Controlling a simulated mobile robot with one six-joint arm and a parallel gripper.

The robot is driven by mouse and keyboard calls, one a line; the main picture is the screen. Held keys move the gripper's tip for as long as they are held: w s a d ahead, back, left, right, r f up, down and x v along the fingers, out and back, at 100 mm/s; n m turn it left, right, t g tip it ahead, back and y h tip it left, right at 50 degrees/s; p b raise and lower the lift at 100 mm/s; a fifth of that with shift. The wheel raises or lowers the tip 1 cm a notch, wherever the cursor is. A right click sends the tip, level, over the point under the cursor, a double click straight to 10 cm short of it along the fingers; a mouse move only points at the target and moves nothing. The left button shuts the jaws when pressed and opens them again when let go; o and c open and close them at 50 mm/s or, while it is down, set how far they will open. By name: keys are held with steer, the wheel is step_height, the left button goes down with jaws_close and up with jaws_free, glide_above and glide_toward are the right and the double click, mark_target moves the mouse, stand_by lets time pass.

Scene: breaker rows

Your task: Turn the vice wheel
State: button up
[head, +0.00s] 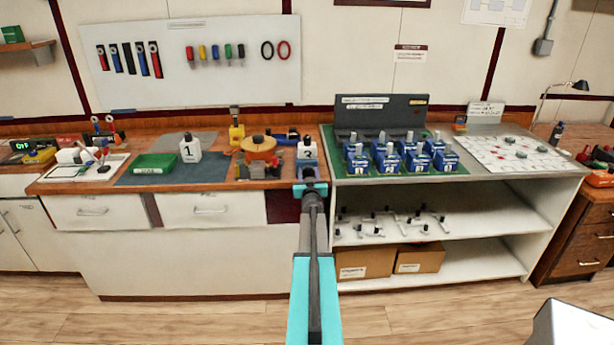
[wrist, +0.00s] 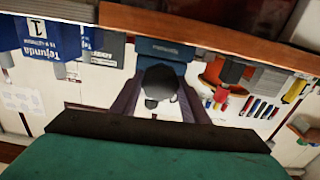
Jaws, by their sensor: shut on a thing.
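My gripper (head: 309,184) is at the front edge of the bench, just below a white block marked 2. In the wrist view the two fingers of my gripper (wrist: 159,92) stand on either side of a dark rounded knob, shut on it. This knob, which I take to be the vice wheel (wrist: 158,80), sits in front of a blue body (wrist: 166,53), seemingly the vice. The blue body also shows in the head view (head: 308,170), just behind my gripper. The wheel is hidden behind my gripper in the head view, so its turn angle cannot be told.
An orange round object (head: 258,145) lies left of my gripper. A white block marked 1 (head: 190,148) and a green box (head: 154,166) stand further left. Several blue breakers (head: 388,157) stand on the right-hand bench.

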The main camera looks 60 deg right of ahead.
steer(key=shift+s+d+m+b, duration=0.1)
steer(key=shift+m+b, duration=0.25)
steer(key=shift+m, duration=0.05)
steer(key=o, duration=1.1)
steer(key=shift+c, duration=0.2)
steer(key=b+v, duration=0.3)
steer(key=v, duration=1)
steer(key=shift+s+a, duration=0.2)
steer(key=shift+a, duration=0.2)
